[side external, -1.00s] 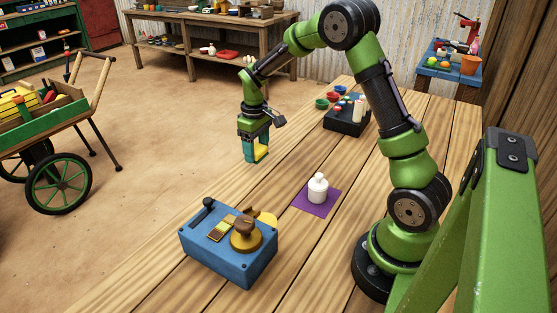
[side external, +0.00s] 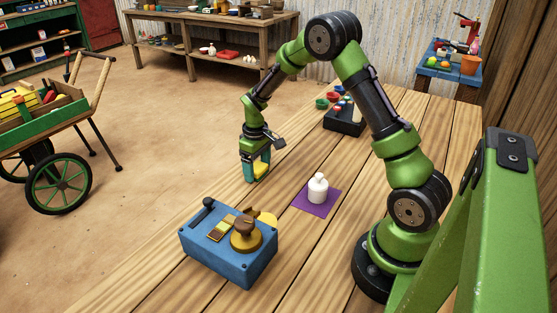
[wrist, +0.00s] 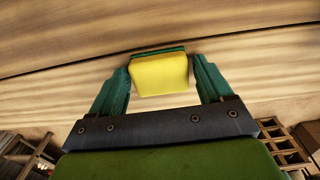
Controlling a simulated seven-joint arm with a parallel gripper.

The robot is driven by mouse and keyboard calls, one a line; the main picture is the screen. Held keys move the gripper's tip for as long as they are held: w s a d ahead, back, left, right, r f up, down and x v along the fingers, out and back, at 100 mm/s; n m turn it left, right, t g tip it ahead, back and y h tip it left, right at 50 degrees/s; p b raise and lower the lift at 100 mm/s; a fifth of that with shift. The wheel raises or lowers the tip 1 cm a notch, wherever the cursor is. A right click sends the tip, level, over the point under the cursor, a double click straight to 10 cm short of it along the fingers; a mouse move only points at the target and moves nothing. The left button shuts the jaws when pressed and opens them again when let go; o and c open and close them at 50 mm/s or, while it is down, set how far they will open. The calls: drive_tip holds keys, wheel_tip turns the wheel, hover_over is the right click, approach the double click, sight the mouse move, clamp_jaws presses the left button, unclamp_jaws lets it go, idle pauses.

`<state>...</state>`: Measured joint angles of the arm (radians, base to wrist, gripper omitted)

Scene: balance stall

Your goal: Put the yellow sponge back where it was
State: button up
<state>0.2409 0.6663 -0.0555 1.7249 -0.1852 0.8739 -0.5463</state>
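The yellow sponge (side external: 261,169), with a green layer along one edge, is between the teal fingers of my gripper (side external: 257,174). In the wrist view the sponge (wrist: 160,75) fills nearly all the space between the fingertips (wrist: 161,72), and my gripper looks shut on it. My gripper points down over the left edge region of the wooden table (side external: 330,260), left of the purple mat. The sponge is low, close to the tabletop; I cannot tell whether it touches the wood.
A white bottle (side external: 317,189) stands on a purple mat (side external: 321,206). A blue balance box (side external: 232,260) with brass parts stands at the front. Bare wood lies between these.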

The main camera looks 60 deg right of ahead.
sight(257, 167)
drive_tip(key=shift+o, duration=0.6)
wheel_tip(257, 167, up, 12)
drive_tip(key=s+a+r+m+t, duration=0.2)
drive_tip(key=s+a+r+t, duration=0.1)
drive_tip(key=s+a+r, duration=0.6)
drive_tip(key=s+a+r+m+t+y, duration=0.2)
drive_tip(key=s+a, duration=0.4)
drive_tip(key=s, duration=0.4)
drive_tip(key=shift+a+r+t, duration=0.4)
drive_tip(key=shift+r+t, duration=0.05)
drive_tip(key=shift+t, duration=0.65)
